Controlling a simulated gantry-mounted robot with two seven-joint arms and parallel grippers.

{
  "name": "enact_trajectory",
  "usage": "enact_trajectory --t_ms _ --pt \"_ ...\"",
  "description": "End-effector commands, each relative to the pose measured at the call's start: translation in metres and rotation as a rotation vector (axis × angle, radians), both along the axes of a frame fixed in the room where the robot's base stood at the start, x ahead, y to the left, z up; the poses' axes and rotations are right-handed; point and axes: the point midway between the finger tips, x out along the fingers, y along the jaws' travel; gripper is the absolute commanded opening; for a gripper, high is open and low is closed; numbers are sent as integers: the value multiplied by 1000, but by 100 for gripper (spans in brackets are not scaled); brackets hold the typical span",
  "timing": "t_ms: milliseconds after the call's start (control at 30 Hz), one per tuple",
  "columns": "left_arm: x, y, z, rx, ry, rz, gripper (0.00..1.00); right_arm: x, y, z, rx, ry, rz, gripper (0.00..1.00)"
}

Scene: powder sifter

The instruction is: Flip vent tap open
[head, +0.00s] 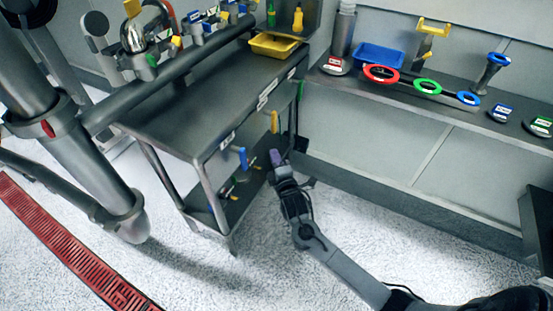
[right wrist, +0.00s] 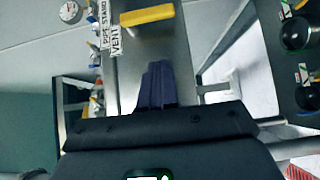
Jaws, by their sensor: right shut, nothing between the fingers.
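In the right wrist view a yellow tap handle (right wrist: 147,15) lies across the picture just beyond my fingertips, beside a white label reading VENT (right wrist: 116,41). In the head view a yellow handle (head: 274,122) hangs down at the right end of the dark bench's front edge. My right gripper (head: 276,158) is just below it. In the right wrist view its purple fingers (right wrist: 157,85) are together and empty, with a visible gap to the yellow handle. The tap's body is hard to make out. My left gripper is not in view.
A blue handle (head: 242,157) hangs on the bench front left of my gripper. The bench (head: 200,110) carries a yellow tray (head: 274,46). A wall shelf (head: 400,95) at the right holds a blue bin (head: 378,57) and coloured rings.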

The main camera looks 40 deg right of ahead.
Motion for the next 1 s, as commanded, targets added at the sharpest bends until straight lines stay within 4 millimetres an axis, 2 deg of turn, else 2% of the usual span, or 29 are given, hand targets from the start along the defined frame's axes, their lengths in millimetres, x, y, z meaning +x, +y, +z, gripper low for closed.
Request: enact_trajectory --t_ms 33,400,700,1000 --pt "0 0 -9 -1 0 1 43 9 -3 -3 -1 -3 0 0" --pt "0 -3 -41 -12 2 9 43 71 -30 -3 0 -2 -1 0" --pt "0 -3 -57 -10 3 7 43 82 -60 -2 0 -1 -1 0" --pt "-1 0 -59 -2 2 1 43 84 -65 0 0 1 1 0"
